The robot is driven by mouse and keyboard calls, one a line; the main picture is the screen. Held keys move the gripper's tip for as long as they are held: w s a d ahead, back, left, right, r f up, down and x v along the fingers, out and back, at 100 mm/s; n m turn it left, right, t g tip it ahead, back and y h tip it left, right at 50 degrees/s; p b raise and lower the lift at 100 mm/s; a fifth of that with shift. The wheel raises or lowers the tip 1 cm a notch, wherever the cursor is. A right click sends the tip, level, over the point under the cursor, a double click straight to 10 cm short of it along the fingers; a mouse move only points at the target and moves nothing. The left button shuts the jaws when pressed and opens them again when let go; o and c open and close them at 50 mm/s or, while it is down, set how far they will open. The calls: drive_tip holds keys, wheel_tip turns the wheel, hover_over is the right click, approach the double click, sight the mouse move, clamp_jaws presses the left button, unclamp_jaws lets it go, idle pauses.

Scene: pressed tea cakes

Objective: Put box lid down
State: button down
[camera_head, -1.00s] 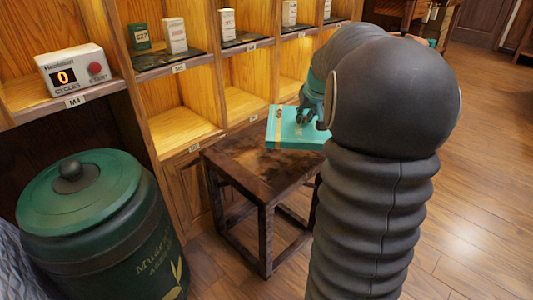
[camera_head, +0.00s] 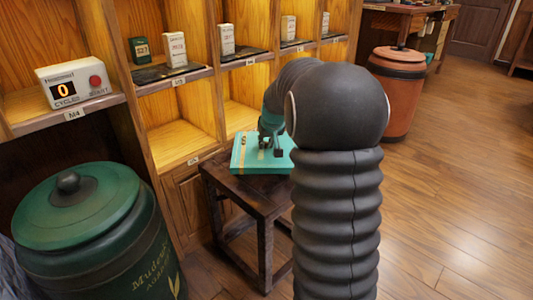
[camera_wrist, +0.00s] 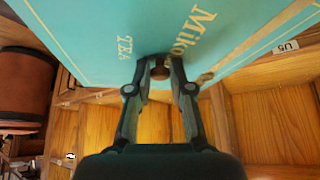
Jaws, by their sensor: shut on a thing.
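The teal box lid (camera_head: 241,163) is over the dark wooden stool (camera_head: 251,190) in the head view. In the wrist view the lid (camera_wrist: 95,38) shows its flat face, with gold lettering and gold edge lines. My gripper (camera_head: 270,150) is above the lid in the head view. In the wrist view my gripper (camera_wrist: 160,72) is shut on a small brown knob (camera_wrist: 160,69) at the lid's face. I cannot tell whether the lid touches the stool top. No separate box body can be made out.
A green lidded canister (camera_head: 85,225) stands at the front left, close to the stool. Wooden shelves (camera_head: 180,137) with small boxes and a counter device (camera_head: 75,84) run behind. A brown canister (camera_head: 398,95) stands at the back right. The floor at right is clear.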

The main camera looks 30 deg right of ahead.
sight(267, 150)
drive_tip(key=shift+f+b, duration=0.3)
drive_tip(key=shift+f, duration=1.7)
drive_tip(key=shift+f, duration=0.1)
drive_tip(key=shift+f, duration=0.15)
drive_tip(key=c, duration=1)
unclamp_jaws()
drive_tip(key=shift+c, duration=0.2)
drive_tip(key=shift+r, duration=0.4)
drive_tip(key=p+v, duration=0.1)
drive_tip(key=v, duration=1)
drive_tip(key=shift+s+a+r, duration=0.1)
drive_tip(key=shift+s+r, duration=0.2)
